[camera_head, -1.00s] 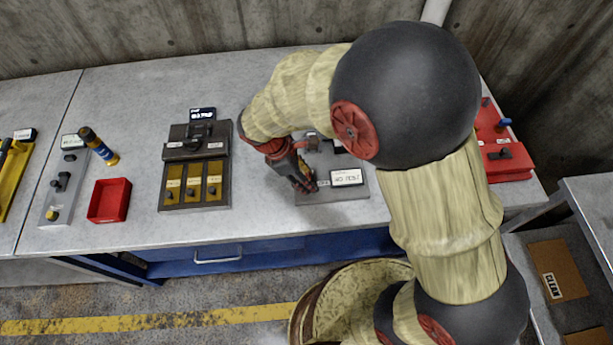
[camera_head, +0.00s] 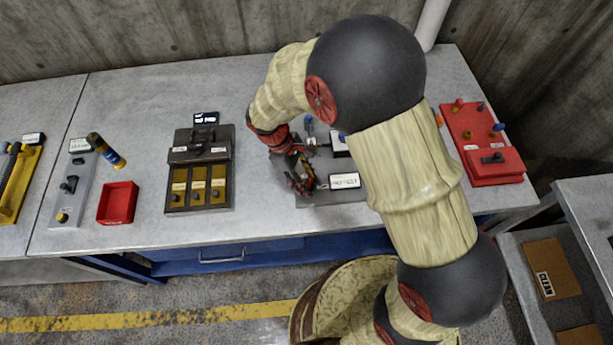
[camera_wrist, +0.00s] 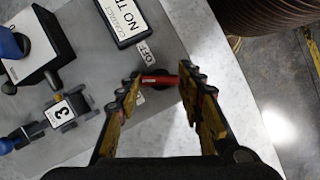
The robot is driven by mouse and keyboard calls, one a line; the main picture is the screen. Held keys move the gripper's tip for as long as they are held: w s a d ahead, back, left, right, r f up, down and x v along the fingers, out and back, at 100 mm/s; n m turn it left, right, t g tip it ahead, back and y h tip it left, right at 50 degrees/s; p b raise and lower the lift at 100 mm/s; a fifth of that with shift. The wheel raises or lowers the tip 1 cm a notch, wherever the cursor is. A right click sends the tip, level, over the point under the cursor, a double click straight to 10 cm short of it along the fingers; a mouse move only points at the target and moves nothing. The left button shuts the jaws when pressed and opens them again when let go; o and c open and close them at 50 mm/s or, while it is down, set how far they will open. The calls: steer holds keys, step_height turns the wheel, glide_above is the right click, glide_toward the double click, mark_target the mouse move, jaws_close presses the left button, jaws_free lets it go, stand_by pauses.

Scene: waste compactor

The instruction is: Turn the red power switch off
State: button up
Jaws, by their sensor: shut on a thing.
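The red power switch shows in the wrist view as a short red bar (camera_wrist: 160,80) beside an "OFF" label (camera_wrist: 147,50) on a grey panel (camera_wrist: 85,95). My gripper (camera_wrist: 159,82) has its two fingertips at either end of this bar and is shut on it. In the head view my gripper (camera_head: 303,176) is low over the left part of the grey panel (camera_head: 330,195). There the fingers and arm hide the switch. Which way the switch is set cannot be told.
A "NO TEST" sign (camera_head: 345,181) lies to the right of my gripper. A dark panel with yellow parts (camera_head: 198,187) and a red tray (camera_head: 118,203) are to the left. A red panel (camera_head: 490,165) is at the right. Blue-knobbed parts (camera_wrist: 10,45) stand on the grey panel.

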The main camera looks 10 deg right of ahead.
steer(key=m+g+y+p, duration=0.1)
steer(key=m, duration=0.2)
steer(key=m+p, duration=0.2)
steer(key=m, duration=0.1)
steer(key=shift+w+d+r+m+g+y, duration=0.1)
steer(key=shift+w+d+m+g+y, duration=0.05)
steer(key=shift+m+g+y, duration=0.2)
steer(key=m+y+p, duration=0.1)
steer(key=m, duration=0.2)
steer(key=m+y+p, duration=0.1)
steer(key=m, duration=0.2)
steer(key=shift+d+g+y+p, duration=0.15)
steer(key=shift+g+y+p, duration=0.1)
steer(key=shift+p, duration=0.15)
steer(key=o, duration=1.2)
steer(key=shift+c, duration=0.2)
steer(key=v, duration=1.1)
steer(key=shift+w+r, duration=0.25)
steer(key=shift+r, duration=0.1)
steer(key=shift+w, duration=0.1)
